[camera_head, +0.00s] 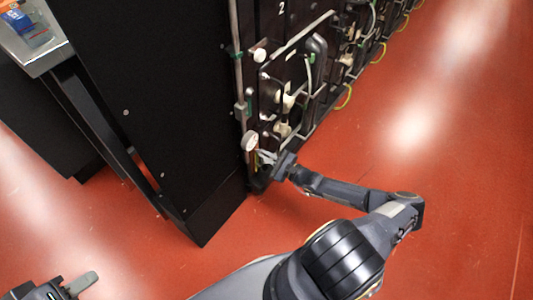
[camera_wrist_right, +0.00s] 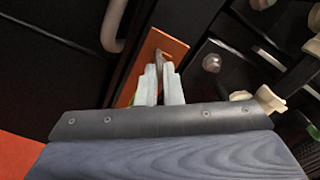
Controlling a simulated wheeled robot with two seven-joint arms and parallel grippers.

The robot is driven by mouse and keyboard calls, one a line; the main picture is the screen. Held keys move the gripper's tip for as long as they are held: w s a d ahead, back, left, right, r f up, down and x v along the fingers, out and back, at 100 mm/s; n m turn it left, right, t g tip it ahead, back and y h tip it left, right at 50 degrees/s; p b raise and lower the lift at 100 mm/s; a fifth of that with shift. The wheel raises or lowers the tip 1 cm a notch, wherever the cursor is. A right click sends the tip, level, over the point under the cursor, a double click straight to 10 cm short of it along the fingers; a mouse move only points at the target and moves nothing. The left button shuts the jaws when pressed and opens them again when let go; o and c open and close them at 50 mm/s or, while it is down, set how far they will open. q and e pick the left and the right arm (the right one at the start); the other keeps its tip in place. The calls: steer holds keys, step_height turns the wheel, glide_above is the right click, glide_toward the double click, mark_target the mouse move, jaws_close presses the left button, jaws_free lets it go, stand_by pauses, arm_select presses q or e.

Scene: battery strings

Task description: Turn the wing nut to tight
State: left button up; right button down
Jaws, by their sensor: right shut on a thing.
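My right gripper (camera_head: 265,157) is at the lower part of the battery rack's front, close to the floor. In the right wrist view its two pale fingers (camera_wrist_right: 160,78) are shut on a small grey metal piece, the wing nut (camera_wrist_right: 158,57), in front of an orange-copper plate (camera_wrist_right: 172,45). The fingers hide most of the nut, so its turn angle cannot be read. My left gripper (camera_head: 72,286) is at the bottom left corner of the head view, away from the rack; its jaw opening is unclear.
The black battery rack (camera_head: 140,110) fills the middle, with cables, pale connectors and a rail (camera_head: 297,36) along its front. A grey tray (camera_head: 38,55) is at top left. Red floor (camera_head: 440,190) is clear at right.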

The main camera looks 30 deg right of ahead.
steer(key=m+p, duration=0.1)
steer(key=m, duration=0.1)
steer(key=shift+m, duration=0.4)
steer(key=m, duration=0.2)
steer(key=shift+m, duration=0.4)
steer(key=m, duration=0.5)
steer(key=shift+p, duration=0.3)
steer(key=m+b, duration=0.1)
steer(key=m, duration=0.5)
steer(key=shift+m, duration=0.4)
steer(key=m+b, duration=0.1)
steer(key=m, duration=0.2)
steer(key=shift+s+m+b, duration=0.1)
steer(key=shift+m+b, duration=0.25)
steer(key=shift+m, duration=1.85)
steer(key=c, duration=1.6)
jaws_free()
